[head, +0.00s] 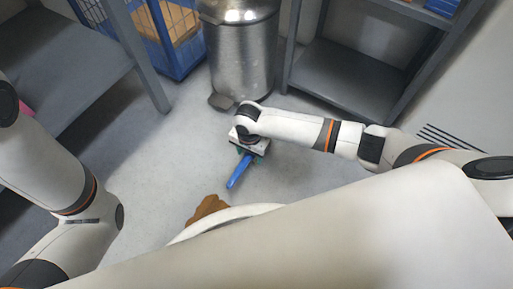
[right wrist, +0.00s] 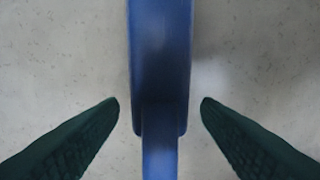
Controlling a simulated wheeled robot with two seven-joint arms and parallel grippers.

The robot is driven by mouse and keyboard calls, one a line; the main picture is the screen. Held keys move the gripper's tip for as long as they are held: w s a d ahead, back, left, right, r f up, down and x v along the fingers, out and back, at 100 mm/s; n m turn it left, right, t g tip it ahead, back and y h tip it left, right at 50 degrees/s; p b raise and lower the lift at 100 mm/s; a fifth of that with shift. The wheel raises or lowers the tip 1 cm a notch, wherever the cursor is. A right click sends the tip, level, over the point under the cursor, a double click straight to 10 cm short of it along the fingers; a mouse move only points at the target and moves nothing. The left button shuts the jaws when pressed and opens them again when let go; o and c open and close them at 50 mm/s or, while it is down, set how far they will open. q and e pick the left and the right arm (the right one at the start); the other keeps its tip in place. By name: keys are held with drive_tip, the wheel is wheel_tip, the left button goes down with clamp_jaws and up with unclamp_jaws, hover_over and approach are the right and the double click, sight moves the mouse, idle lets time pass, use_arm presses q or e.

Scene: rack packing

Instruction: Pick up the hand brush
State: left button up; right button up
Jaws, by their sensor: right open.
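The blue hand brush (head: 238,172) lies on the floor in front of the metal bin. In the head view its blue end sticks out toward me and the rest is hidden under my right gripper (head: 246,152). In the right wrist view the blue brush (right wrist: 160,60) runs from the top edge down the middle, with a wider part above and a narrower part below. My right gripper (right wrist: 160,104) is open, with one dark green finger on each side of the brush and a gap on both sides. My left arm shows at the left, but its gripper is out of view.
A metal pedal bin (head: 240,55) stands just beyond the brush. A grey shelf (head: 350,75) is at the back right and another grey shelf (head: 60,60) at the left. A blue crate (head: 172,50) stands at the back. A brown object (head: 207,208) lies near my base.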

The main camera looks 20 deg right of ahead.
drive_tip(key=shift+f, duration=0.6)
drive_tip(key=shift+r, duration=0.1)
drive_tip(key=c, duration=1.3)
drive_tip(key=shift+o, duration=0.2)
